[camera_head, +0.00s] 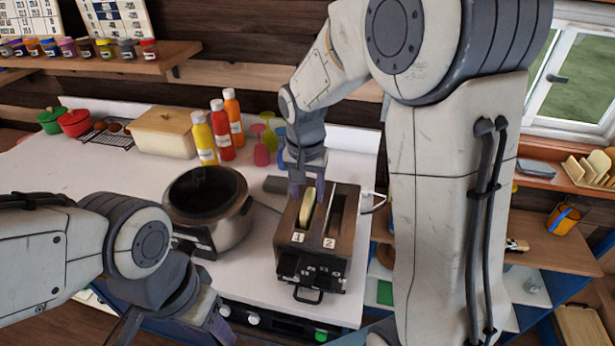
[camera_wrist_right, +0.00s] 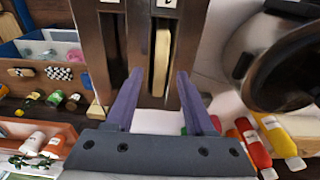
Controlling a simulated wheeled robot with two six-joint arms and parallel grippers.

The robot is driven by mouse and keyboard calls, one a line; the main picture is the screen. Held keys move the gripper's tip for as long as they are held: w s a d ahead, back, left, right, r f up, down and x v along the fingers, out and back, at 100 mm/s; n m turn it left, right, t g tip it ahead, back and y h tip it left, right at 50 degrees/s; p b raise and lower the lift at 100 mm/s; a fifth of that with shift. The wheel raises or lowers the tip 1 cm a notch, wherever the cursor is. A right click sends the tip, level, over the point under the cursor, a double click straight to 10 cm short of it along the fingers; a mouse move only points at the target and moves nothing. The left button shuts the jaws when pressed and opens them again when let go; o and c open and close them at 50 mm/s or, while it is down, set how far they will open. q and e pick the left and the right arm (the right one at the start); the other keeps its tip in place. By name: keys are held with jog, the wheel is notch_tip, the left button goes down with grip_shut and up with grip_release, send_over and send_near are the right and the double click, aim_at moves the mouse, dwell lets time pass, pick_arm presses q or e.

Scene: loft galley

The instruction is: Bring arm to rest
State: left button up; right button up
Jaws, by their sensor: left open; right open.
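My right gripper (camera_head: 307,184) is above the back end of a brown two-slot toaster (camera_head: 312,268) on the white counter. In the right wrist view its purple fingers (camera_wrist_right: 159,76) are apart. A slice of bread (camera_head: 307,208) stands upright in the toaster slot marked 1; it also shows between and beyond the fingertips in the right wrist view (camera_wrist_right: 161,58). I cannot tell whether the fingers touch it. Slot 2 looks empty. My left gripper (camera_head: 172,332) is open and empty at the lower left, partly cut off by the frame's bottom edge.
A cooker pot (camera_head: 208,208) stands left of the toaster. Red (camera_head: 222,130), yellow and orange bottles and coloured glasses (camera_head: 261,150) stand behind. A bread box (camera_head: 163,135) is at the back left. A shelf of jars (camera_head: 100,60) hangs above.

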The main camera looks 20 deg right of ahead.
notch_tip(320, 180, up, 8)
jog(key=s, duration=0.1)
pick_arm(q)
notch_tip(320, 180, down, 2)
jog(key=shift+f+b, duration=0.1)
jog(key=shift+b, duration=0.8)
pick_arm(e)
jog(key=s+a+f+n, duration=0.2)
jog(key=s+a+n, duration=0.2)
jog(key=s, duration=0.3)
jog(key=s+a+f+n+y, duration=0.1)
jog(key=s+a+f+n, duration=0.2)
jog(key=s+a+n, duration=0.2)
jog(key=s+a+f+n+g, duration=0.1)
jog(key=s+a+f+n, duration=0.2)
jog(key=s, duration=0.7)
jog(key=shift+s+a+n+y, duration=0.2)
jog(key=shift+a+n+y, duration=0.2)
jog(key=shift+a+n, duration=0.55)
pick_arm(q)
jog(key=shift+d, duration=0.1)
pick_arm(e)
jog(key=shift+d+f, duration=0.1)
jog(key=shift+d, duration=0.15)
